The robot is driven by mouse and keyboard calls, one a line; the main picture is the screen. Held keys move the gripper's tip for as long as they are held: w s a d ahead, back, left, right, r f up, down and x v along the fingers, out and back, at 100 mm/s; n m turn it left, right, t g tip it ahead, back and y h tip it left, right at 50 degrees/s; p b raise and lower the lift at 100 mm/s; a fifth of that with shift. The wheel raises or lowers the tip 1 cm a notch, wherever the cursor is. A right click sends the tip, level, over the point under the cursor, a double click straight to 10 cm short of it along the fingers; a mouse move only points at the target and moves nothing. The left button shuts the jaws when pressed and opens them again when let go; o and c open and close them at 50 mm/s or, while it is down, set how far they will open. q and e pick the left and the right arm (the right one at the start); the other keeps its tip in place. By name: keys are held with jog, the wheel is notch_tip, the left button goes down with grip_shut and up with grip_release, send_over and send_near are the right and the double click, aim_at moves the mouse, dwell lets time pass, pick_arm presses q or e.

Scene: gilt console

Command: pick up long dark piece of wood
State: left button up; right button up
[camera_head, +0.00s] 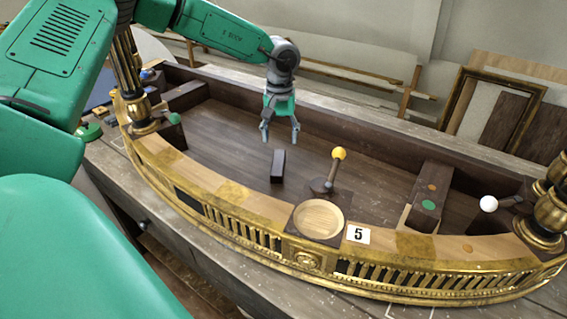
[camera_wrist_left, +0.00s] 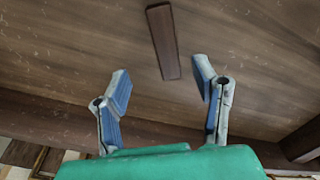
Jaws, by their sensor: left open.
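The long dark piece of wood (camera_head: 278,166) lies on the brown wooden floor of the gilt console (camera_head: 240,195), left of the yellow-knobbed lever. In the left wrist view the same dark piece (camera_wrist_left: 163,42) lies ahead of the fingertips, between their lines and slightly tilted. My left gripper (camera_head: 280,134) is open and empty, above the console floor and just behind the piece in the head view. Its two fingers also show in the left wrist view (camera_wrist_left: 162,82), apart from the piece. My right gripper is not in view.
A lever with a yellow knob (camera_head: 339,154) stands right of the piece. A round wooden dish (camera_head: 318,219) and a card marked 5 (camera_head: 358,234) sit on the front rim. A white-knobbed lever (camera_head: 489,204) is at the right. The floor around the piece is clear.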

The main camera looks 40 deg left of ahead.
aim_at(278, 161)
pick_arm(q)
jog(key=f, duration=0.4)
jog(key=a+f, duration=0.1)
jog(key=shift+w+f, duration=0.3)
jog(key=shift+f, duration=0.1)
jog(key=shift+a+f, duration=0.3)
notch_tip(278, 161, down, 4)
jog(key=shift+w+f+p, duration=0.1)
jog(key=shift+w+p, duration=0.05)
jog(key=shift+p, duration=0.6)
jog(key=shift+w+d+f, duration=0.1)
jog(key=shift+d+f, duration=0.05)
jog(key=shift+d, duration=0.15)
jog(key=c, duration=0.9)
jog(key=shift+a, duration=0.3)
jog(key=c, duration=0.3)
jog(key=shift+s+a+f, duration=0.1)
jog(key=shift+s+a, duration=0.05)
jog(key=shift+s, duration=0.05)
jog(key=shift+c, duration=0.2)
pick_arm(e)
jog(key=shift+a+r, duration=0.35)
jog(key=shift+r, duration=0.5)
